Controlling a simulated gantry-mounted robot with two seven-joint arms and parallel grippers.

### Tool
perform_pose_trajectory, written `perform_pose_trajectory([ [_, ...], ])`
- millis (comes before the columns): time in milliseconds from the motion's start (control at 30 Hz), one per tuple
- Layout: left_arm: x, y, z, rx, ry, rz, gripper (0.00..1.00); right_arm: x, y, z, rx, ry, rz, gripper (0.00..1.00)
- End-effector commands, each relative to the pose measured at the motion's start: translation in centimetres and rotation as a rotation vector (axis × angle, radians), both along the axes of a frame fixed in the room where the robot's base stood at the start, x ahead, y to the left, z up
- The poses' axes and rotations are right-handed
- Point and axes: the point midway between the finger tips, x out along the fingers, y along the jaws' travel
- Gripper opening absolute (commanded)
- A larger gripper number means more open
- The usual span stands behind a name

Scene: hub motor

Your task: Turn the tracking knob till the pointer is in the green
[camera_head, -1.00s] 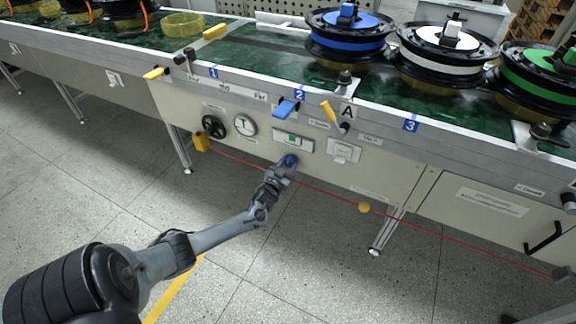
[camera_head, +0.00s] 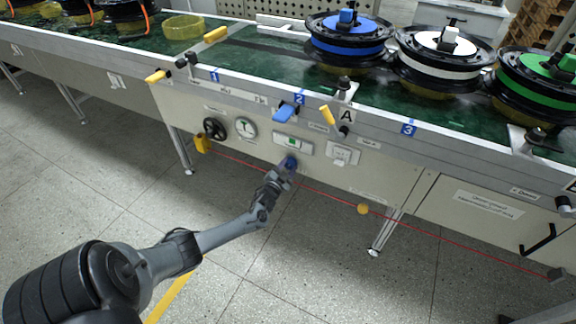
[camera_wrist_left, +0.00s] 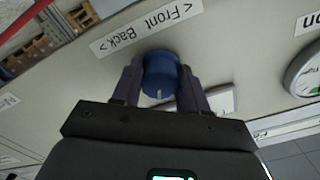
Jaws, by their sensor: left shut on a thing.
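The blue tracking knob (camera_wrist_left: 160,76) sits on the pale front panel under the conveyor, beside a "Front Back" label (camera_wrist_left: 146,30). It carries a short white mark on its rim, and it also shows in the head view (camera_head: 290,162). My left gripper (camera_wrist_left: 163,88) is shut on the knob, one finger on each side; it also shows in the head view (camera_head: 284,170). Just above the knob in the head view is a display (camera_head: 293,143) with a green patch in its middle. Its pointer is too small to make out. My right gripper is out of view.
A round dial (camera_head: 246,127) and a black handwheel (camera_head: 214,128) are left of the display. A white switch box (camera_head: 343,154) is to its right. A blue lever (camera_head: 286,110) sticks out above. A red cord (camera_head: 450,238) runs across below the panel.

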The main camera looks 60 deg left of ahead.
Motion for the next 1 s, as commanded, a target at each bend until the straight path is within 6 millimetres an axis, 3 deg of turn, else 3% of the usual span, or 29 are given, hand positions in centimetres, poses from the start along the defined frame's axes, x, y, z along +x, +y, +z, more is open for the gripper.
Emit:
perform_pose_trajectory([
  [600,-0.1,0.1,0.1,0.468,0.289,-0.001,0.13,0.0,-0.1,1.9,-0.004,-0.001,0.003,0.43],
  [1000,-0.1,0.1,0.1,0.621,0.382,0.0,0.12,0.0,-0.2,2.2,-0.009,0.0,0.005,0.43],
])
